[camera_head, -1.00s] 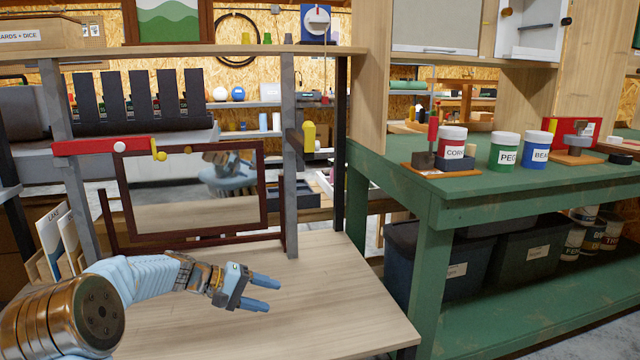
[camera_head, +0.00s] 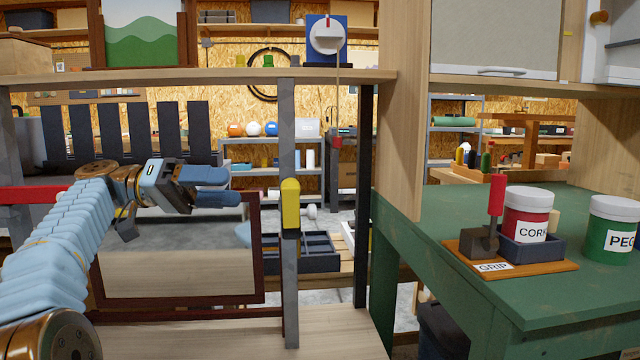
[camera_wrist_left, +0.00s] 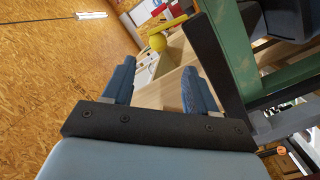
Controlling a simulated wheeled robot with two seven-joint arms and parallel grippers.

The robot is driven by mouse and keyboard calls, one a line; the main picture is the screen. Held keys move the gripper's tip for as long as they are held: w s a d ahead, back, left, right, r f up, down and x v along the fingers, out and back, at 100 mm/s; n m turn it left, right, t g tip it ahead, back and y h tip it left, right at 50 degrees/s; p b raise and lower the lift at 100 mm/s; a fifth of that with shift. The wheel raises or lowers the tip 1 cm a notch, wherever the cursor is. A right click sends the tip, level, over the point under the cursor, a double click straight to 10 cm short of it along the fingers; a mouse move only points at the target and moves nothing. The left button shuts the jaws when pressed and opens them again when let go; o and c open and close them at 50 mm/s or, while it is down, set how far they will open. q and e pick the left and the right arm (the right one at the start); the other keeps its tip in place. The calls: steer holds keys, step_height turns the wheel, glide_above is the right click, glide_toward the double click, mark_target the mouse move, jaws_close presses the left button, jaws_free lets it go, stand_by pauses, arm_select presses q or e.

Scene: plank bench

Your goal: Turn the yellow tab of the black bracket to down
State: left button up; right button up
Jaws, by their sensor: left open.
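The yellow tab (camera_head: 290,204) stands upright, pointing up, on the front of a grey post in the head view. The dark bracket (camera_head: 290,234) shows only as a small part below and behind it. My left gripper (camera_head: 226,187) is open and empty, left of the tab and slightly above its middle, its fingers pointing right with a clear gap to the tab in the picture. In the left wrist view, a yellow piece with a rounded end (camera_wrist_left: 157,42) shows beyond the two open fingers (camera_wrist_left: 158,88); I cannot tell whether it is the tab. My right gripper is not in view.
A dark-framed mirror (camera_head: 180,262) stands below my left gripper. A red bar (camera_head: 40,194) runs behind my left arm. A shelf board (camera_head: 230,77) crosses above. The green bench (camera_head: 450,225) at right holds cans and a red-handled grip tool (camera_head: 496,200).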

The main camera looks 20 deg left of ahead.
mark_target(291, 202)
arm_select(q)
steer(key=b+x, duration=0.1)
steer(key=x, duration=1.2)
steer(key=shift+d, duration=0.35)
steer(key=shift+r, duration=0.1)
jaws_close()
